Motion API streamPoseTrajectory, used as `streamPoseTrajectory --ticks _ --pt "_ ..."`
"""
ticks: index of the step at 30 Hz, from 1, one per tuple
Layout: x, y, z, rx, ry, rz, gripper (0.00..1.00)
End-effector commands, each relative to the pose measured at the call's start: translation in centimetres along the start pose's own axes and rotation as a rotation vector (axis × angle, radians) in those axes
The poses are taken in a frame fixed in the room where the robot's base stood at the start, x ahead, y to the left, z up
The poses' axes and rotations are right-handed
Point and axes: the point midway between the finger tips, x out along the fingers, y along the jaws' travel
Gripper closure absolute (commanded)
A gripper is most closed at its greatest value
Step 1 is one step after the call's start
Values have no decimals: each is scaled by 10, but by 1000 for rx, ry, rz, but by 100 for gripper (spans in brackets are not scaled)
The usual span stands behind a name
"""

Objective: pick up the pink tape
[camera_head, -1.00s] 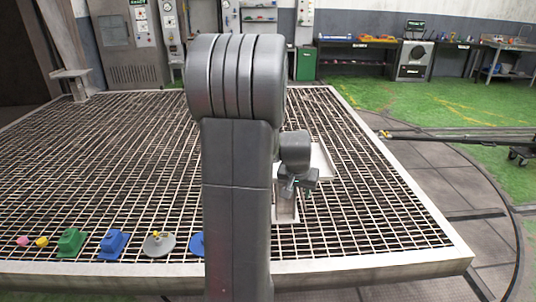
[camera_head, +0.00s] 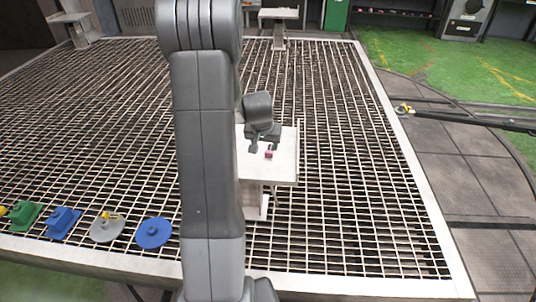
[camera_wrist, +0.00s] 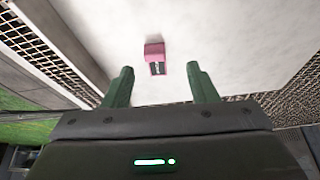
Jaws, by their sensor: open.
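The pink tape (camera_wrist: 155,55) lies on a pale, flat-topped stand (camera_wrist: 240,30) in the wrist view. It is small, with a dark and light patch on its near side. In the head view the pink tape (camera_head: 269,153) shows on the stand's top (camera_head: 285,172), just below my gripper (camera_head: 263,142). In the wrist view my gripper (camera_wrist: 160,88) has two green fingers spread apart with nothing between them. The tape is beyond the fingertips, roughly centred between them and apart from them. My arm hides part of the stand's left side in the head view.
The stand rises from a large metal grating (camera_head: 345,150) with a pale rim. Another pale stand (camera_head: 279,14) is at the back.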

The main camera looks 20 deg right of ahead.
Motion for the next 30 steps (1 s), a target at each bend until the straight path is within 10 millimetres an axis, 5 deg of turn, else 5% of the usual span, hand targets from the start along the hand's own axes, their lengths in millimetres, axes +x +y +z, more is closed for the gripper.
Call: streamPoseTrajectory --ticks 12,23,30 --pt "45 3 -1 0 -1 0 47" --pt "53 2 -1 0 0 0 47" --pt "52 2 -1 0 1 0 94"
